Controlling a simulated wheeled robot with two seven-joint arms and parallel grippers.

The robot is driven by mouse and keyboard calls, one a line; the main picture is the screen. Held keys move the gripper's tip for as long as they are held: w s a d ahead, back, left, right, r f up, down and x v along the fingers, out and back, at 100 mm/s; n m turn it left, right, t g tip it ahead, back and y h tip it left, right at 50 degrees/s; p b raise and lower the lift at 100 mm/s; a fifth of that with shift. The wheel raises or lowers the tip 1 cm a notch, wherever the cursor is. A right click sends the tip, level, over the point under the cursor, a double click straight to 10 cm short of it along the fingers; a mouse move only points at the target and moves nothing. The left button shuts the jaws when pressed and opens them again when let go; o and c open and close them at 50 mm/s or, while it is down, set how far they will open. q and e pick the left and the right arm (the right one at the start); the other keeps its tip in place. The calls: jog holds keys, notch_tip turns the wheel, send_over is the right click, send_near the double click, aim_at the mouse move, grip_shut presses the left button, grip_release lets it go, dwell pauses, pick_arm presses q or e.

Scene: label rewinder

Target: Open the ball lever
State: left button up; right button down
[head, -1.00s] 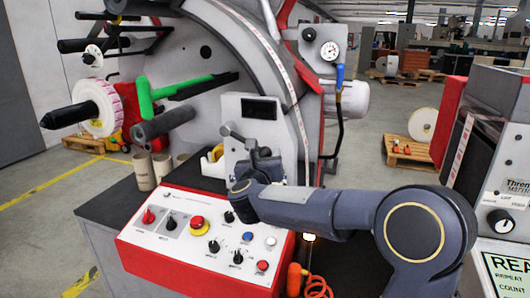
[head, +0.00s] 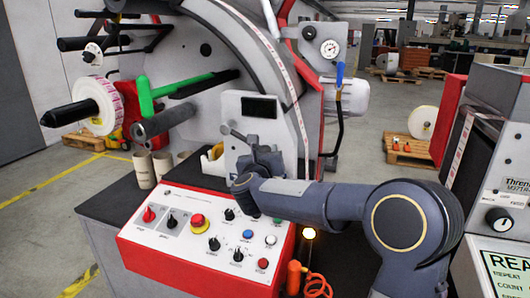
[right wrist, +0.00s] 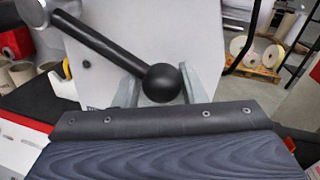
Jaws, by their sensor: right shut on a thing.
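The ball lever (right wrist: 105,46) is a dark rod ending in a round black ball (right wrist: 162,83). In the right wrist view the rod runs from a pivot at upper left down to the ball. In the head view the lever (head: 234,132) sits on the front of a light grey plate on the machine, partly hidden by my gripper. My right gripper (head: 264,158) reaches it from the right. Its two grey fingers (right wrist: 158,88) stand on either side of the ball and are shut on it. My left gripper is not in view.
A red-edged control panel (head: 140,228) with knobs and buttons lies below and left of my right gripper. A blue-handled valve (head: 340,75) and gauge stand at upper right. A label roll (head: 104,105) on a black spindle and a green bar (head: 146,96) are at left.

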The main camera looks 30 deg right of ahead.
jog(key=shift+s+d+r+n+p, duration=0.15)
jog(key=shift+r+n+p, duration=0.15)
jog(key=shift+r+p, duration=0.3)
jog(key=shift+s+d+r+n+p, duration=0.15)
jog(key=shift+r+n+p, duration=0.15)
jog(key=shift+r+p, duration=0.25)
jog(key=r+n+p, duration=0.1)
jog(key=r+p, duration=0.1)
jog(key=r+n+p, duration=0.2)
jog(key=p, duration=0.1)
jog(key=shift+s+d+r+g, duration=0.15)
jog(key=shift+s+r+g, duration=0.1)
jog(key=shift+g, duration=0.15)
jog(key=r+n+p, duration=0.1)
jog(key=p, duration=0.1)
jog(key=r+n+p, duration=0.2)
jog(key=p, duration=0.1)
jog(key=r+n+g+p, duration=0.1)
jog(key=p, duration=0.2)
jog(key=shift+w+a+r, duration=0.3)
jog(key=shift+w, duration=0.1)
jog(key=shift+w+a+r+n+g+p, duration=0.15)
jog(key=shift+r+n+p, duration=0.1)
jog(key=shift+n+p, duration=0.3)
jog(key=shift+w+a+r+n+g+p, duration=0.1)
jog(key=shift+r+n+g+p, duration=0.1)
jog(key=shift+n+p, duration=0.3)
